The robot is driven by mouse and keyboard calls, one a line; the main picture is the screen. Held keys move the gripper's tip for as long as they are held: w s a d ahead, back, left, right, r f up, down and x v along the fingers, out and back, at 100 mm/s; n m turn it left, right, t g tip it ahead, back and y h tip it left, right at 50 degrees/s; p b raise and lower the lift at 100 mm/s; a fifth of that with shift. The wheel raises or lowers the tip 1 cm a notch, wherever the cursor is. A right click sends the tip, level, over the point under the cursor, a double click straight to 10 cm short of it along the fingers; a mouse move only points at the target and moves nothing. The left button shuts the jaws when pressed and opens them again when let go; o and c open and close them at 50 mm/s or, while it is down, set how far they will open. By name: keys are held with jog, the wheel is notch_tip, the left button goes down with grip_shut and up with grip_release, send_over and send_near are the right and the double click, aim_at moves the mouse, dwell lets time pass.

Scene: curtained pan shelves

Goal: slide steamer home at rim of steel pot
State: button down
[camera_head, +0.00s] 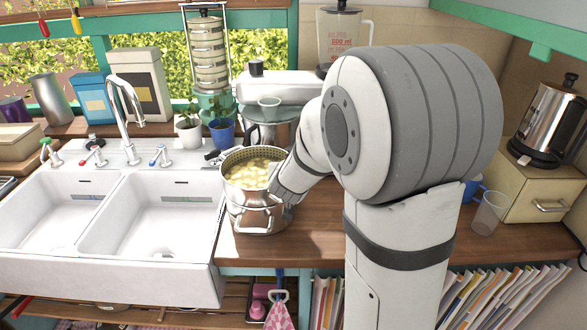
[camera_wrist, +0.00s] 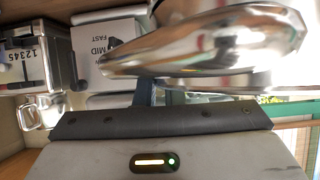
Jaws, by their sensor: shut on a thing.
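The steel pot (camera_head: 256,222) stands on the wooden counter just right of the sink, a looped handle on its near side. The steamer (camera_head: 234,161), with a perforated wall and pale yellow chunks of food inside, sits at the pot's top. Whether its rim is fully down on the pot's rim I cannot tell. My gripper (camera_head: 284,190) is at the right side of the steamer and pot, shut on the steamer; the fingertips and exact grip are mostly hidden. In the wrist view a shiny curved metal surface (camera_wrist: 215,45) fills the upper right, close beyond my gripper's dark edge.
The white double sink (camera_head: 150,215) lies left of the pot. Right of my arm are a clear cup (camera_head: 489,214) and a cream box (camera_head: 540,185). The counter's front edge is close to the pot.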

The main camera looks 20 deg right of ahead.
jog(key=shift+f, duration=0.2)
dwell(0.5)
jog(key=c, duration=1.5)
grip_release()
jog(key=shift+o, duration=0.2)
jog(key=shift+s+f, duration=0.1)
jog(key=shift+f, duration=0.05)
jog(key=p+v, duration=0.1)
jog(key=v, duration=0.6)
jog(key=shift+s+a+r, duration=0.2)
jog(key=shift+s+r, duration=0.05)
jog(key=shift+s, duration=0.05)
